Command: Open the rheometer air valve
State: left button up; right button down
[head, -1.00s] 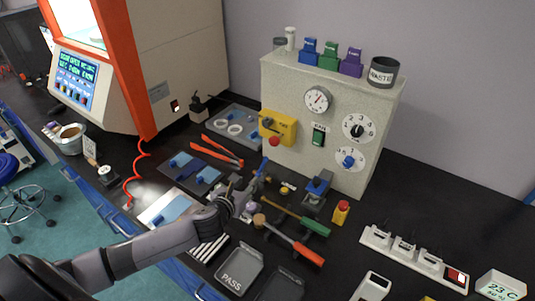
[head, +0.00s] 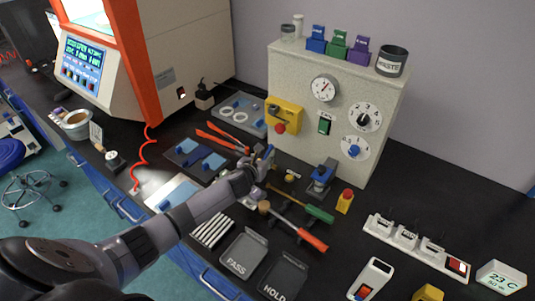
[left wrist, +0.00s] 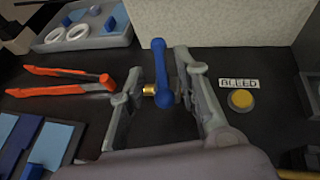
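The air valve shows in the left wrist view as a blue lever (left wrist: 162,75) with a round end and a brass fitting (left wrist: 149,90) beside it. It stands upright in that picture, in front of the pale box. In the head view a bit of the blue lever (head: 268,152) shows past my left gripper (head: 259,163). In the left wrist view my left gripper (left wrist: 162,72) is open, one finger on each side of the lever, with gaps visible on both sides. The lever's base is partly hidden. My right gripper is not in view.
Orange-handled pliers (left wrist: 60,80) lie left of the gripper. A yellow button (left wrist: 241,99) with a BLEED label (left wrist: 238,83) is to its right. The pale control box (head: 300,80) stands behind. Tools with green (head: 320,214) and red (head: 312,240) handles lie in front.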

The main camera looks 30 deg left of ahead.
aim_at(267, 154)
pick_arm(q)
jog(key=shift+b+x, duration=0.35)
jog(key=shift+x, duration=1.6)
grip_shut()
